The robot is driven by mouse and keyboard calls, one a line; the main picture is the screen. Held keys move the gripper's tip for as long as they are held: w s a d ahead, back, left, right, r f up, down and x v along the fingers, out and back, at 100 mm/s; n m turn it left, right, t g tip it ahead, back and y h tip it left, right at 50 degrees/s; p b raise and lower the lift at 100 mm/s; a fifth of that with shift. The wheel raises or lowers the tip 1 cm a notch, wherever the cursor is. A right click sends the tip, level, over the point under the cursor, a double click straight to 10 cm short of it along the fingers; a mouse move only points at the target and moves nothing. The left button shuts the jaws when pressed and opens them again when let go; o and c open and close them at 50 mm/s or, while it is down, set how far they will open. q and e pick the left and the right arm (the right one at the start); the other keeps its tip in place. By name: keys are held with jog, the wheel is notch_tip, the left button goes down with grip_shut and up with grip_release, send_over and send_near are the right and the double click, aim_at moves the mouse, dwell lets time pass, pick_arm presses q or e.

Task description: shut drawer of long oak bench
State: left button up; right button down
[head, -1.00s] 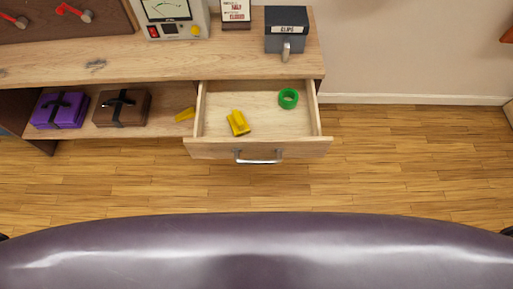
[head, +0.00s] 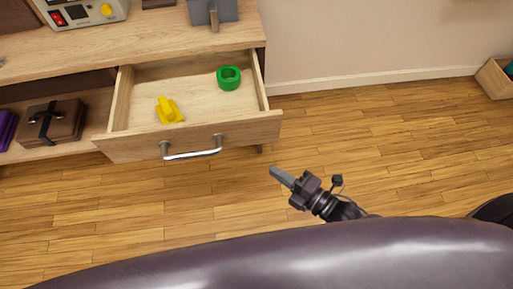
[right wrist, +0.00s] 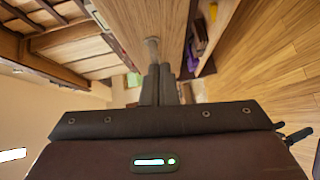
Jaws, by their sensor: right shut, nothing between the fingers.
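The long oak bench (head: 160,42) stands at the upper left in the head view. Its drawer (head: 245,130) is pulled out, with a metal bar handle (head: 192,154) on the front. A yellow object (head: 169,111) and a green ring (head: 229,78) lie inside it. My right gripper (head: 280,175) is shut and empty, in front of and to the right of the drawer front, apart from it in the head view. In the right wrist view its closed fingers (right wrist: 158,82) point toward a wooden panel. My left gripper is not in view.
A meter box (head: 85,14) and a grey box (head: 212,10) stand on the bench top. A brown box (head: 52,122) sits on the open shelf left of the drawer. A wooden crate (head: 495,78) stands at the far right. The floor (head: 390,140) between is clear.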

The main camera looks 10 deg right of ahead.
jog(key=shift+n+y, duration=0.6)
jog(key=shift+n, duration=0.3)
jog(key=r+x, duration=0.1)
jog(key=x, duration=0.7)
jog(key=r+x, duration=0.1)
jog(key=x, duration=0.3)
jog(key=shift+w+d+r, duration=0.2)
jog(key=shift+w+r, duration=0.15)
jog(key=shift+w, duration=0.55)
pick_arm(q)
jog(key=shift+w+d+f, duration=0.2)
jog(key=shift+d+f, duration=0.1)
pick_arm(e)
jog(key=shift+w, duration=0.1)
